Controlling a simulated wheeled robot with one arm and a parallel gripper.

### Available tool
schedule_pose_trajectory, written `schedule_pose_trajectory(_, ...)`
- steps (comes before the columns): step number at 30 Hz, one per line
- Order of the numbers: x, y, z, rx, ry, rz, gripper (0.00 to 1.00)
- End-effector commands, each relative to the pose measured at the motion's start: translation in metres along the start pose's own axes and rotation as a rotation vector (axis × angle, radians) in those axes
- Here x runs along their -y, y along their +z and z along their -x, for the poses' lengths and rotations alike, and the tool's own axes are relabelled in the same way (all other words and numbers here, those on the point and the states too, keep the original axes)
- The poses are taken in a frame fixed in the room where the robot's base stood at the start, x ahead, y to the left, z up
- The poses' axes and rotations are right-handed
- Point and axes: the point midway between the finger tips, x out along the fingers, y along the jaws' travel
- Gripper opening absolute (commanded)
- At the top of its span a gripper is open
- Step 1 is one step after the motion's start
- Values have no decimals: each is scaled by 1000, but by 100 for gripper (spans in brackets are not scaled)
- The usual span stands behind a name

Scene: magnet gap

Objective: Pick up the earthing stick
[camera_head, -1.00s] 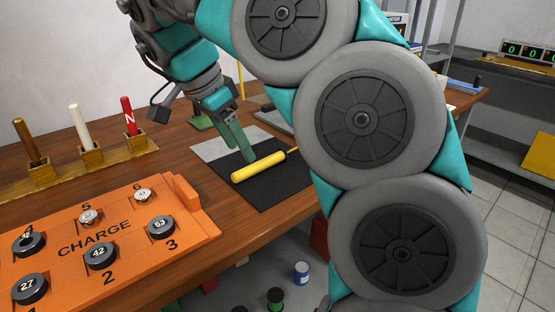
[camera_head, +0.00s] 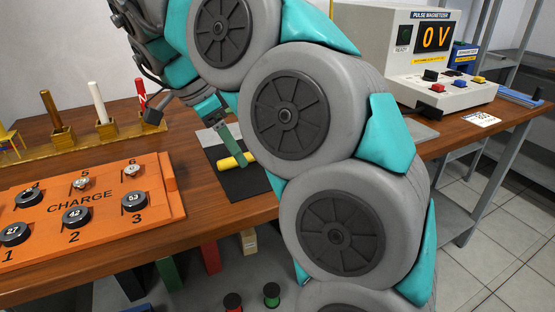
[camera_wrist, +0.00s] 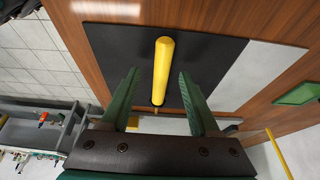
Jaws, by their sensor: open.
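The earthing stick has a thick yellow handle (camera_wrist: 162,72) that lies on a black mat (camera_wrist: 110,52) on the wooden bench. In the head view the handle (camera_head: 232,162) is partly hidden behind my arm, and the rest of the stick cannot be seen there. My gripper (camera_wrist: 156,88) is open, with its two green fingers on either side of the handle in the wrist view. The handle runs lengthwise between the fingers with space on both sides. I cannot tell how far the fingertips are above it. My gripper (camera_head: 236,146) also shows in the head view over the mat.
An orange CHARGE tray (camera_head: 110,215) with numbered discs stands at the left front. Several rods stand in a wooden holder (camera_head: 82,137) behind it. The pulse magnetizer (camera_head: 390,50), reading 0 V, stands at the right. A pale sheet (camera_wrist: 262,72) lies beside the mat.

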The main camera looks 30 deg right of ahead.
Motion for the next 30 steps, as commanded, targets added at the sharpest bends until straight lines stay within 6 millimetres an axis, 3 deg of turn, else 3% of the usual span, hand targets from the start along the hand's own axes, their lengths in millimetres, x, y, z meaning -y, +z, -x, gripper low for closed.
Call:
schedule_pose_trajectory(1,1,7,-10,-2,0,1,62)
schedule_pose_trajectory(13,3,13,-10,0,-1,6,62)
schedule_pose_trajectory(30,3,13,-10,-1,-1,6,0)
